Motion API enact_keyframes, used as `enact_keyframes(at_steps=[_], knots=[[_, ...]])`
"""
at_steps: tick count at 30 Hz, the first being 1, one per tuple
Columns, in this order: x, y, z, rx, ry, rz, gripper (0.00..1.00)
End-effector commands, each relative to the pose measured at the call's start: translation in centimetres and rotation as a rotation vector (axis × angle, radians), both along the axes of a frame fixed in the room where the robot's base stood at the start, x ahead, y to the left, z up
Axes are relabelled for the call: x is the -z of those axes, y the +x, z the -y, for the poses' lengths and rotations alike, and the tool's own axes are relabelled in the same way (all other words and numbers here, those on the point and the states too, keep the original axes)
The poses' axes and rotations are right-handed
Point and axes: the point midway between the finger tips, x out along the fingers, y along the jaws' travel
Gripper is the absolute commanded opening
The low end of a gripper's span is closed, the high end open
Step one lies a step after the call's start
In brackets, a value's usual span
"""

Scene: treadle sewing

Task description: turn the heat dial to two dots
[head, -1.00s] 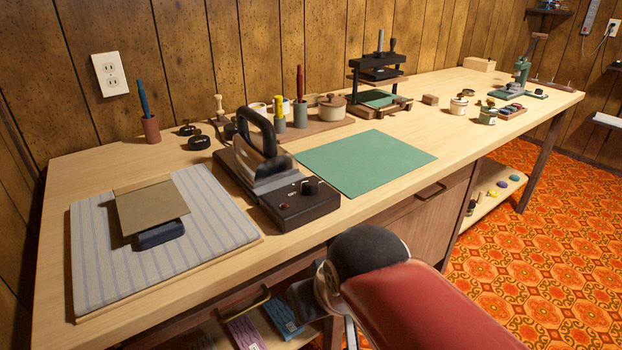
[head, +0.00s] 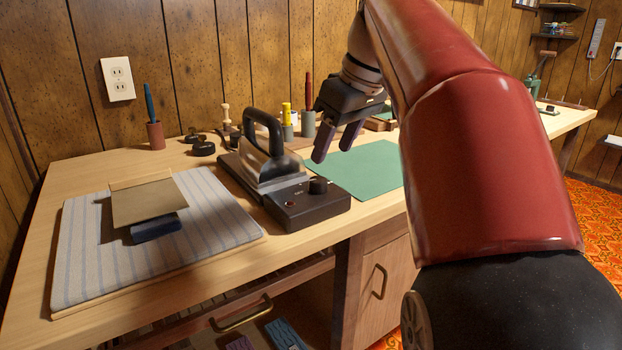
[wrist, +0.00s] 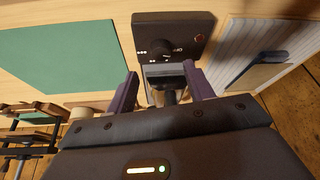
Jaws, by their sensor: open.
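The heat dial (head: 318,186) is a small black knob on top of the dark control box (head: 300,212), in front of the iron. In the wrist view the dial (wrist: 160,47) shows beyond my fingertips, with small white marks around it and OFF lettering on its right. Its pointer is too small to read. My gripper (head: 334,151) is open, with purple fingers pointing down, above and a little behind the dial. It is apart from the dial and holds nothing. In the wrist view the iron's dark handle shows between the fingers (wrist: 160,70).
The iron (head: 262,168) stands on its base directly behind the box. A green mat (head: 375,172) lies to the right, and a striped pressing board (head: 85,240) with a tan cloth lies to the left. Tool cups and a spool stand behind. The air above the box is clear.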

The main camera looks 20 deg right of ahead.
Motion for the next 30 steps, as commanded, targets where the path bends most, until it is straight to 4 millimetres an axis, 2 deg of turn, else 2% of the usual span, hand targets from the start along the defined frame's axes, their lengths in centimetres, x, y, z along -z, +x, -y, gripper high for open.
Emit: enact_keyframes(at_steps=[6, 12, 23, 25, 30], knots=[[3.5, 1.1, -0.6, 0.001, 0.0, -0.003, 0.52], [5.8, 2.0, -1.1, 0.002, -0.001, -0.002, 0.52], [6.5, 2.3, -1.2, 0.003, -0.001, 0.0, 0.52], [6.5, 2.3, -1.2, 0.003, -0.001, 0.0, 0.47], [6.4, 2.3, -1.2, 0.003, -0.001, 0.0, 0.25]])
